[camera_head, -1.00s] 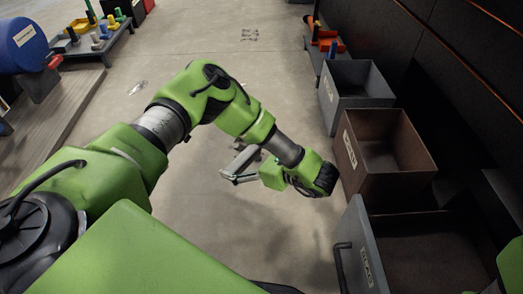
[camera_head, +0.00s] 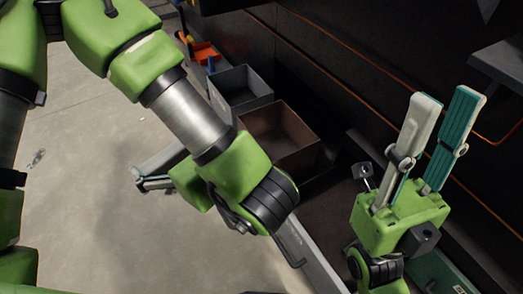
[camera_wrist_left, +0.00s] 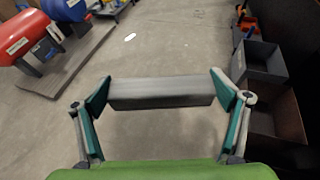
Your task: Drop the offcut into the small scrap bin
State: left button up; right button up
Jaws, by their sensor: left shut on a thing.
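The offcut (camera_wrist_left: 160,93) is a grey block held lengthwise between the fingertips of my left gripper (camera_head: 155,172), above the floor in the left wrist view. In the head view my left arm hides part of this gripper. A small grey open bin (camera_head: 240,86) and a brown open bin (camera_head: 277,137) stand to the right of the left gripper. They also show at the right edge of the left wrist view, apart from the offcut. I cannot read which bin is the scrap bin. My right gripper (camera_head: 435,142) points upward, open and empty.
A larger grey container edge with a handle (camera_head: 290,250) shows below the brown bin, mostly hidden. Orange and blue items (camera_head: 200,48) stand beyond the bins. Red and blue drums (camera_wrist_left: 22,35) sit at left in the wrist view. The floor between is clear.

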aim_at(272, 148)
jog(key=k+z, duration=0.25)
jog(key=z, duration=0.15)
jog(key=k+l+z, duration=0.1)
jog(key=z, duration=0.35)
jog(key=i+j, duration=0.15)
jog(key=j, duration=0.2)
jog(key=i+j+z, duration=0.1)
jog(key=j, duration=0.25)
jog(key=i+j, duration=0.2)
jog(key=j, duration=0.15)
jog(key=i+j+z, duration=0.1)
jog(key=j, duration=0.3)
jog(key=i+j, duration=0.2)
jog(key=j, duration=0.15)
jog(key=i+j+z, duration=0.1)
jog(key=j, duration=0.25)
